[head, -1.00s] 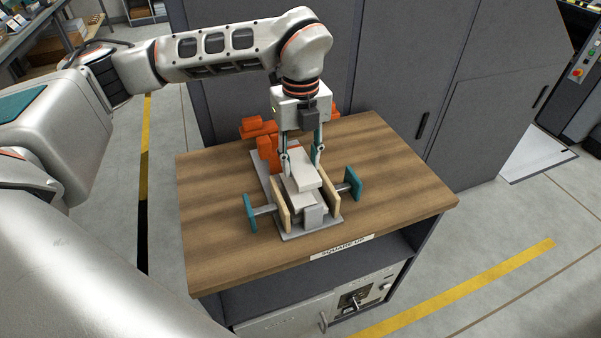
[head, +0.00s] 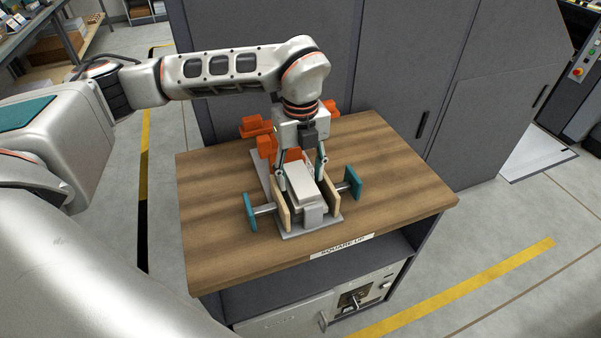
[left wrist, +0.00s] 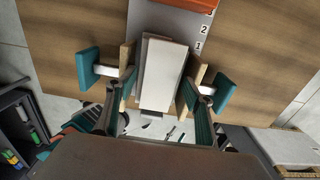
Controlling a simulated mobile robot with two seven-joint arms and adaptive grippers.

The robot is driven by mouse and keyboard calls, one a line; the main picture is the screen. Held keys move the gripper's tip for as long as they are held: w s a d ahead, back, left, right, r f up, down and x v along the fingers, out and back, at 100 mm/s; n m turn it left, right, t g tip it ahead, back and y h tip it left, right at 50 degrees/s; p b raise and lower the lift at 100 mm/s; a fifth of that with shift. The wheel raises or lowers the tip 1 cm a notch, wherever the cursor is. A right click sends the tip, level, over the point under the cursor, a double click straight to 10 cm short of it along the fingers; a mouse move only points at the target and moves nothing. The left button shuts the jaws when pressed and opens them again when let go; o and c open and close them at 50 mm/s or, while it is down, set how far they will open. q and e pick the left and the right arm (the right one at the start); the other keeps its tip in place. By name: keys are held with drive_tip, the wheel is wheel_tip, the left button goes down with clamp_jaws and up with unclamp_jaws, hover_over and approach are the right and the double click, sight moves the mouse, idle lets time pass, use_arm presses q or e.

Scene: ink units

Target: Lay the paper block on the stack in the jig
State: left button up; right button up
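The pale paper block (head: 302,180) lies flat between the jig's two wooden side plates, on top of the stack. It also shows in the left wrist view (left wrist: 166,75). A thin edge of the stack (left wrist: 146,55) shows under it; the rest is hidden. The jig has a grey base plate (head: 290,236), wooden side plates (head: 284,206) with teal end pads (head: 250,212), and a grey front stop (head: 313,215). My left gripper (head: 300,181) points down with its fingers on both sides of the block, open, with gaps visible in the wrist view. My right gripper is not in view.
The jig stands on a wooden-topped bench (head: 400,180) with free room to its left and right. Orange parts (head: 257,128) stand at the jig's back. A tall grey cabinet (head: 400,70) stands behind the bench.

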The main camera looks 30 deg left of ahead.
sight(300, 179)
use_arm(q)
drive_tip(key=shift+r, duration=0.1)
wheel_tip(300, 179, up, 12)
idle(0.5)
drive_tip(key=shift+s, duration=0.1)
idle(0.4)
